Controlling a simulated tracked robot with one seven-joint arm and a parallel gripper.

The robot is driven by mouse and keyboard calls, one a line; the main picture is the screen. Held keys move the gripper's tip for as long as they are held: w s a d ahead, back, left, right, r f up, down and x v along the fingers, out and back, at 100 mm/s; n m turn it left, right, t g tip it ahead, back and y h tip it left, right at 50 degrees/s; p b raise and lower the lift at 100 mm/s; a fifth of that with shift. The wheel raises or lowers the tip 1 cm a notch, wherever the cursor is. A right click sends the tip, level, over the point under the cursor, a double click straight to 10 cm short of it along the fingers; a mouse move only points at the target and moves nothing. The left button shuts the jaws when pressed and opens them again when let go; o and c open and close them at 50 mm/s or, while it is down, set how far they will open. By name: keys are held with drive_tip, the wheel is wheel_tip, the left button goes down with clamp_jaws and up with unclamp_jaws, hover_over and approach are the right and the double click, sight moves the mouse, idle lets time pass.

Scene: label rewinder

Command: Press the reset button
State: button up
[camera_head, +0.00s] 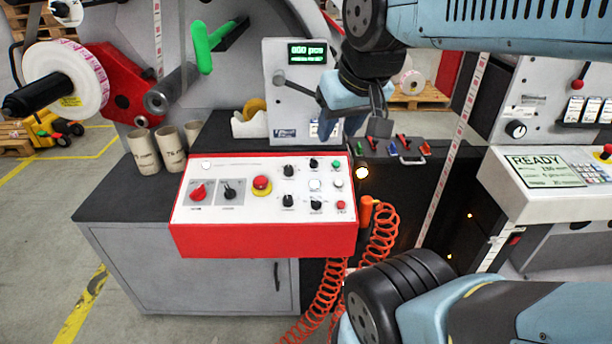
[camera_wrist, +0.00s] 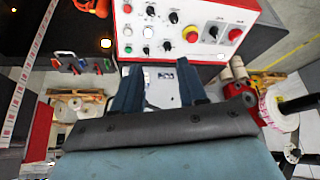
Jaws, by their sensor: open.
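A red and white control panel (camera_head: 263,190) stands on the dark-topped cabinet, carrying knobs, a red mushroom button on yellow (camera_head: 262,184) and several small round buttons, including a white one (camera_head: 315,184), a green one (camera_head: 336,163) and a red one (camera_head: 341,205). I cannot read which is the reset button. A grey counter box (camera_head: 290,100) with a green display stands behind the panel. My gripper (camera_head: 345,120) is open and empty, pointing down in front of the counter box's right side, above and behind the panel. The wrist view shows the fingers (camera_wrist: 160,90) apart and the panel (camera_wrist: 190,48) beyond them.
Cardboard cores (camera_head: 158,150) and a tape dispenser (camera_head: 250,120) stand left on the cabinet top (camera_head: 105,200). Clamps and small tools (camera_head: 400,150) lie right of the counter box. A coiled orange hose (camera_head: 378,240) hangs at the panel's right. A READY-screen console (camera_head: 545,175) stands far right.

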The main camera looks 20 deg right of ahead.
clamp_jaws()
idle(1.3)
